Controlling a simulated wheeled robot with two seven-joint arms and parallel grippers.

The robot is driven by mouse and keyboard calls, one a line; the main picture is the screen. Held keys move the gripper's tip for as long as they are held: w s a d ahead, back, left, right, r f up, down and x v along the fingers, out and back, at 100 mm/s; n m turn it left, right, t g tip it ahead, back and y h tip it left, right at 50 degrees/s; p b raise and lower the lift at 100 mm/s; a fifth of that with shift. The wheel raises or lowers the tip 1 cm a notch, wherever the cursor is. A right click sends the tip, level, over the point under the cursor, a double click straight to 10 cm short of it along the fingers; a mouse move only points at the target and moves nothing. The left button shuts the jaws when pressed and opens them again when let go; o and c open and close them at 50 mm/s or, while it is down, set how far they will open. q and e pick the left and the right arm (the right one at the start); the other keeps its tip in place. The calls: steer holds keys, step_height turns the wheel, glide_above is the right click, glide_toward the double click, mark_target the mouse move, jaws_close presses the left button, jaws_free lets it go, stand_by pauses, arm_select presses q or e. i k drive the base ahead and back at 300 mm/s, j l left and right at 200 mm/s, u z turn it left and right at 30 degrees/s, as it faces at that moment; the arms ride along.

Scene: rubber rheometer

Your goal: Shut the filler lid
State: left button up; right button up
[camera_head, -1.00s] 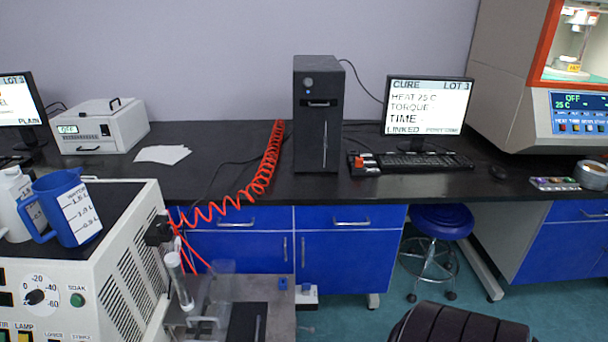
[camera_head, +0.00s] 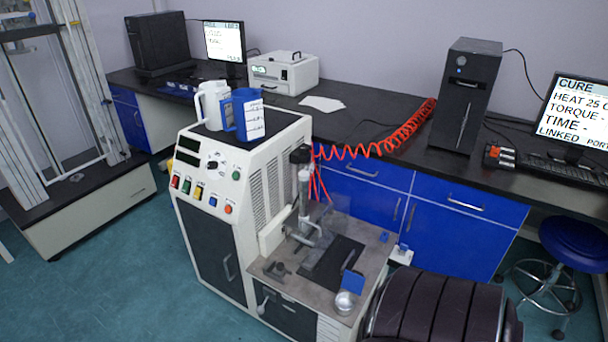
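The white cabinet machine (camera_head: 212,170) stands left of centre, with dials and coloured buttons on its front. A white jug (camera_head: 211,105) and a blue jug (camera_head: 246,115) with a marked scale stand on its dark top. A low bench unit (camera_head: 262,268) joins its right side, with a clamp-like fixture (camera_head: 305,235), a dark plate (camera_head: 333,262), a small blue square piece (camera_head: 352,283) and a round metal cup (camera_head: 344,304). I cannot make out which part is the filler lid, nor whether it is open. Neither gripper is in view.
A red coiled hose (camera_head: 385,138) runs from the machine to the black worktop (camera_head: 360,108). A black tower (camera_head: 466,95), a white box instrument (camera_head: 284,72) and monitors stand there. A blue stool (camera_head: 575,243) is at right. The floor (camera_head: 130,285) at front left is clear.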

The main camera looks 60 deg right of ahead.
mark_target(352, 281)
steer(key=k+l+u, duration=0.2)
steer(key=k+l, duration=0.2)
steer(key=l, duration=0.35)
steer(key=k+l+u, duration=0.15)
steer(key=k+l, duration=0.3)
steer(key=l, duration=0.2)
steer(key=k+l+u, duration=0.2)
steer(key=k+l, duration=0.25)
steer(key=l, duration=0.15)
